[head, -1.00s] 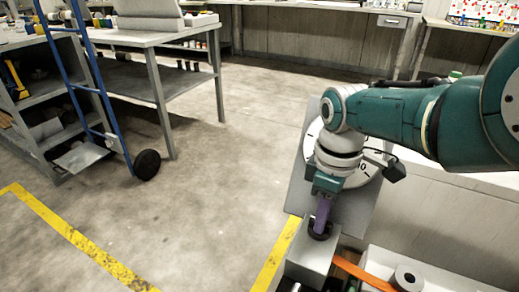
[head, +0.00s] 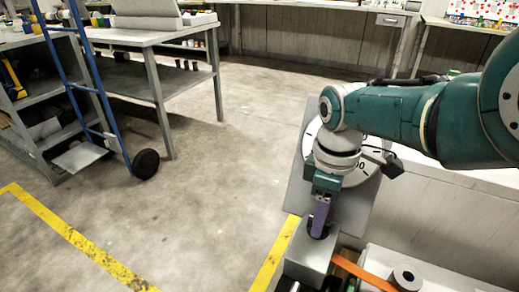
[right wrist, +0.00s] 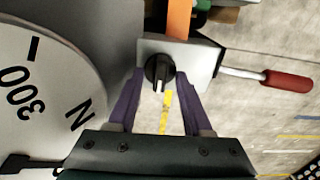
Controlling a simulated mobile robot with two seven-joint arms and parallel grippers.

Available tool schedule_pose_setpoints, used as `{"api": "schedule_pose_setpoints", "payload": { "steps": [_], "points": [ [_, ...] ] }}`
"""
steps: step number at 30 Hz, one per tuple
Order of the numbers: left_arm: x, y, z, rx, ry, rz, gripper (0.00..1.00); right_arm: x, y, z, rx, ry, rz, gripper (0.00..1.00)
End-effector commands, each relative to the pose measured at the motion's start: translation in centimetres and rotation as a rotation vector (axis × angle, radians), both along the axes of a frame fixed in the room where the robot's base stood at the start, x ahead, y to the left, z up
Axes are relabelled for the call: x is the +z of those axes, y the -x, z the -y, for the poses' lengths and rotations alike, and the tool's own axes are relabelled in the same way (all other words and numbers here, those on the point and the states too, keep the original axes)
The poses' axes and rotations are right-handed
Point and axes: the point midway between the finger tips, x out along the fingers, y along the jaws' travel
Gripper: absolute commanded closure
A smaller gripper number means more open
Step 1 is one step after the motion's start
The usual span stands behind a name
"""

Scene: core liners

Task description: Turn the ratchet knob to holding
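The ratchet knob (right wrist: 158,72) is black with a pale pointer mark and sits on the face of a grey metal box (right wrist: 205,62). In the right wrist view the two purple fingers of my right gripper (right wrist: 160,76) stand apart, one on each side of the knob, with a narrow gap visible at each side. In the head view my right gripper (head: 320,228) points down at the top of the box (head: 310,262), and its fingers mostly hide the knob. No label for holding is readable. My left gripper is not in view.
A lever with a red handle (right wrist: 287,86) sticks out beside the box. A large white dial (right wrist: 40,95) on a grey plate stands close to the gripper. Open floor lies left.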

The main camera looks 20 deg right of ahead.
Motion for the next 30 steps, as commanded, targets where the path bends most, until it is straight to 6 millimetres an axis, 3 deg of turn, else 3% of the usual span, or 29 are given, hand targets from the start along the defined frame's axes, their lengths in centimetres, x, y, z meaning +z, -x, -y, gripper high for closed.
{"api": "schedule_pose_setpoints", "payload": {
  "steps": [8, 21, 30],
  "points": [
    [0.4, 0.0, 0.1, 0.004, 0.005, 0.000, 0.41, 0.4, 0.0, 0.0, -0.001, 0.000, 0.000, 0.50],
    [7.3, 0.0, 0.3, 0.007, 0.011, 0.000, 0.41, 8.0, 0.0, 0.0, 0.000, 0.001, 0.001, 0.50],
    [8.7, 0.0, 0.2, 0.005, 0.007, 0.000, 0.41, 10.0, 0.0, 0.0, 0.000, 0.000, 0.000, 0.50]
  ]
}}
